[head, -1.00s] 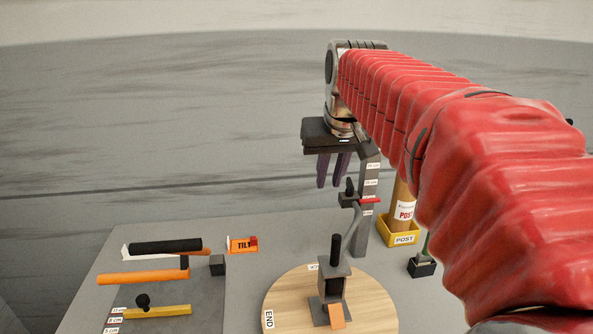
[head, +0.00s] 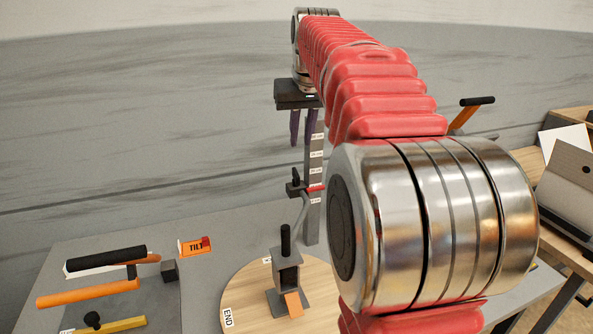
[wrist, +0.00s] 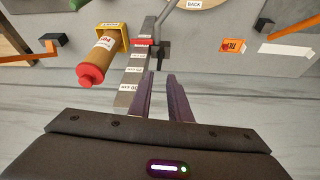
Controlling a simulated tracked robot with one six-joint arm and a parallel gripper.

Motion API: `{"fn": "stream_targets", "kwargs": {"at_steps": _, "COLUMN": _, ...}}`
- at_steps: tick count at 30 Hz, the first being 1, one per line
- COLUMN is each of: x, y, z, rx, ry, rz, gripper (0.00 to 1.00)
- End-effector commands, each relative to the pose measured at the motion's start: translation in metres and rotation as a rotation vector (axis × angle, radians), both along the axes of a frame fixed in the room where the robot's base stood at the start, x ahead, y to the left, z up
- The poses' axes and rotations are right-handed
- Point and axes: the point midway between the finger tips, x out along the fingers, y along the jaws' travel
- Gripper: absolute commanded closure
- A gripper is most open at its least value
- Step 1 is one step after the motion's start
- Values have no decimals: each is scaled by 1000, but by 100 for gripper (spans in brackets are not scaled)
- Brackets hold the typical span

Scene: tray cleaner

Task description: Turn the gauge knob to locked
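The gauge is a tall grey post (head: 313,215) with white height labels and a red pointer (head: 315,188). A small black knob (head: 295,176) sits on the slider at the post's left side. In the wrist view the post (wrist: 132,75) runs beside the left finger, and the dark knob (wrist: 164,48) lies just beyond the fingertips. My gripper (head: 300,143) hangs above the knob with purple fingers pointing down. The fingers, also in the wrist view (wrist: 161,76), are apart with nothing between them. The knob's lock marking cannot be read.
A round wooden board (head: 245,298) with a black-handled clamp (head: 286,275) stands in front of the post. A TILT box (head: 194,246) and orange and black handles (head: 105,258) lie left. The wrist view shows a red-topped POST cylinder (wrist: 100,60) close beside the gauge.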

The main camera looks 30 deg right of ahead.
Motion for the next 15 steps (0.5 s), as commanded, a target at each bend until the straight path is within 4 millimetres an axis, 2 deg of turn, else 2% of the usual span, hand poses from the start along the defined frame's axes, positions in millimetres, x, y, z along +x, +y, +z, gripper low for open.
{"fn": "stream_targets", "kwargs": {"at_steps": 5, "x": 6, "y": -2, "z": -17, "rx": 1, "ry": 3, "rz": 0, "gripper": 83}}
{"fn": "stream_targets", "kwargs": {"at_steps": 15, "x": 24, "y": -10, "z": -64, "rx": 1, "ry": 3, "rz": 0, "gripper": 83}}
